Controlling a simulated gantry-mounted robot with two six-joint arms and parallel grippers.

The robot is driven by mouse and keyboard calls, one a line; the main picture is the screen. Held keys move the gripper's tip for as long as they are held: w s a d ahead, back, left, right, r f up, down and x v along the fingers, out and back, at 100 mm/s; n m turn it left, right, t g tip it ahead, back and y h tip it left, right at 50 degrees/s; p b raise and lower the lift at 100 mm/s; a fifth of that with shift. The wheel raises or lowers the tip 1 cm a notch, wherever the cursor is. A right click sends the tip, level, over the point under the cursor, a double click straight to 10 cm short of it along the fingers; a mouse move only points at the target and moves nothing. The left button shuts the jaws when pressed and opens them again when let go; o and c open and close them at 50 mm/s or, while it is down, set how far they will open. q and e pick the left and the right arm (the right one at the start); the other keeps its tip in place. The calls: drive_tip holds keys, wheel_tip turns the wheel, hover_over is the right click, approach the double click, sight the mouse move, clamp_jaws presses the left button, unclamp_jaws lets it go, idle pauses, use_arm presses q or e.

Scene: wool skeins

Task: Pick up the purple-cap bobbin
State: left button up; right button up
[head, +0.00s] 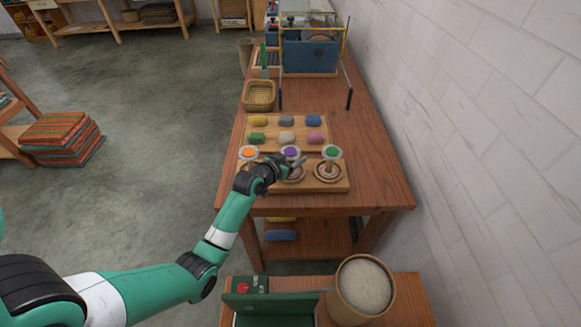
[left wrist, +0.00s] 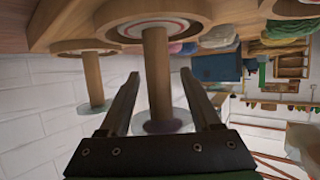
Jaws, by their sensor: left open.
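The purple-cap bobbin (head: 291,152) stands upright in the middle of a row of three on a wooden board (head: 338,184). The orange-cap bobbin (head: 249,152) is to its left and the green-cap bobbin (head: 331,151) to its right. My left gripper (head: 297,163) is open at the middle bobbin. In the left wrist view, which looks upside down, the middle bobbin's wooden post (left wrist: 156,75) shows between the spread fingers (left wrist: 159,76), with a gap to each finger. My right gripper is not in view.
Behind the bobbins, a wooden tray (head: 268,136) holds several coloured skeins. A wicker basket (head: 259,96) and a blue box (head: 310,54) stand farther back. A white wall (head: 480,130) runs along the right. A round tub (head: 363,287) stands in front.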

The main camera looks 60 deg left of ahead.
use_arm(q)
drive_tip(key=shift+w+a+f, duration=0.25)
drive_tip(key=shift+w+a, duration=0.1)
drive_tip(key=shift+w, duration=0.15)
drive_tip(key=shift+c, duration=0.2)
clamp_jaws()
drive_tip(key=shift+r, duration=0.1)
wheel_tip(320, 180, up, 11)
drive_tip(key=p, duration=0.5)
drive_tip(key=shift+r+p, duration=0.15)
drive_tip(key=shift+p, duration=0.2)
wheel_tip(320, 180, up, 17)
drive_tip(key=p, duration=1.6)
drive_tip(key=shift+f, duration=0.2)
